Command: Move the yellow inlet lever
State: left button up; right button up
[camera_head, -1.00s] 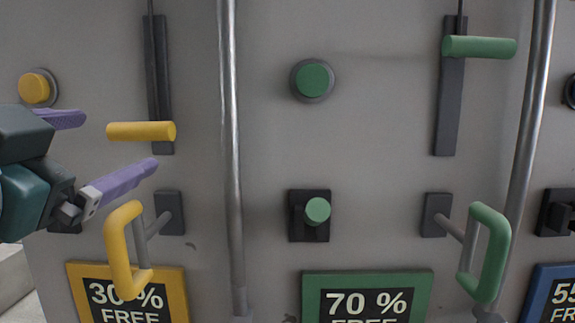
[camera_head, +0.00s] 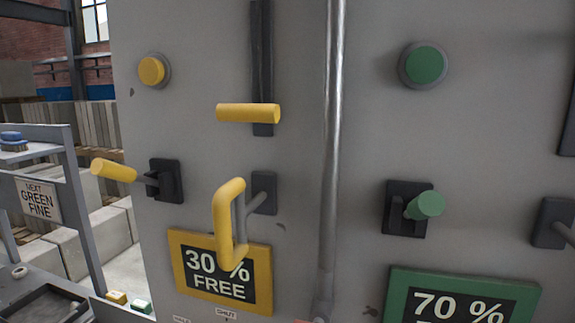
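Three yellow handles are on the grey panel. A short yellow lever (camera_head: 113,170) sticks out to the left from a black bracket, tilted slightly up at its outer end. A horizontal yellow bar handle (camera_head: 248,113) sits low on a dark vertical track. A yellow loop handle (camera_head: 230,222) stands out from a small dark plate, in front of the yellow 30 % FREE sign (camera_head: 218,274). No label shows which one is the inlet lever. Neither of my grippers is in view, and nothing touches these handles.
A yellow button (camera_head: 152,70) sits at upper left. A vertical metal pipe (camera_head: 333,150) separates the yellow controls from a green button (camera_head: 424,65) and green lever (camera_head: 426,205). A grey rack (camera_head: 78,205) and pale blocks stand left of the panel.

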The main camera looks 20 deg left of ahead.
aim_at(102, 168)
jog(key=u, duration=1.45)
